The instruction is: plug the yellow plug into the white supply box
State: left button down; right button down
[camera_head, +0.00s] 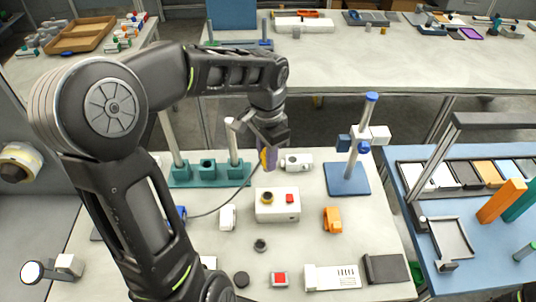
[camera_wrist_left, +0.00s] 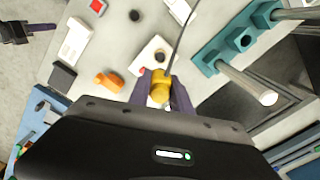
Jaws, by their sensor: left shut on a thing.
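The yellow plug (camera_wrist_left: 160,88) sits between the fingers of my left gripper (camera_wrist_left: 160,98) in the left wrist view; the gripper is shut on it. In the head view the left gripper (camera_head: 267,158) hangs above and behind the white supply box (camera_head: 278,212), and a strip of yellow shows at its fingers. The box has a round yellow-rimmed socket (camera_head: 267,198) and a red button (camera_head: 290,198) on top. The box also shows in the left wrist view (camera_wrist_left: 148,55), partly hidden behind the plug. A dark gripper (camera_wrist_left: 15,30), seemingly my right, shows far left there; its jaws are unclear.
A dark cable (camera_head: 215,210) runs left from near the gripper. A teal post stand (camera_head: 207,171) stands behind left, a blue stand (camera_head: 347,180) to the right. A white block (camera_head: 227,217), an orange part (camera_head: 332,220) and a dark knob (camera_head: 261,245) lie around the box.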

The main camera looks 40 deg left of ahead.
pick_arm(q)
jog(key=shift+w+f, duration=0.1)
jog(key=shift+w, duration=0.05)
jog(key=shift+f, duration=0.1)
jog(key=shift+f+b, duration=0.25)
jog(key=shift+b, duration=0.05)
notch_tip(320, 180, down, 9)
jog(key=b, duration=0.6)
jog(key=shift+b, duration=0.4)
